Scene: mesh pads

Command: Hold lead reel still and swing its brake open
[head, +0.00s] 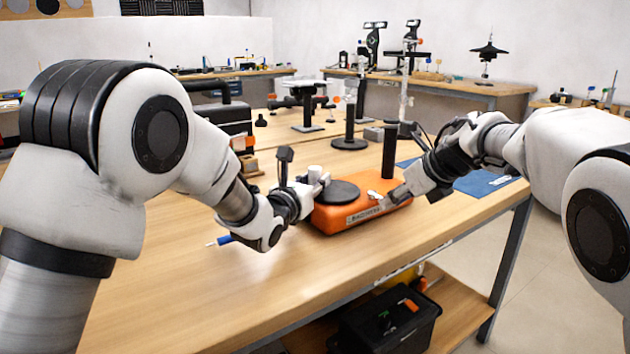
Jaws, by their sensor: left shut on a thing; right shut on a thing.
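The lead reel is an orange base (335,219) with a dark round disc (341,192) on top and a pale label on its front. It sits on the wooden bench. My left gripper (312,186) is shut on the reel's left side and hides that end. My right gripper (396,197) is shut on a small pale part at the reel's right end, apparently the brake lever. The fingers cover most of that part, so its angle cannot be told.
A blue mat (480,183) lies at the right. A blue-handled tool (222,240) lies by my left wrist. The front bench is clear.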

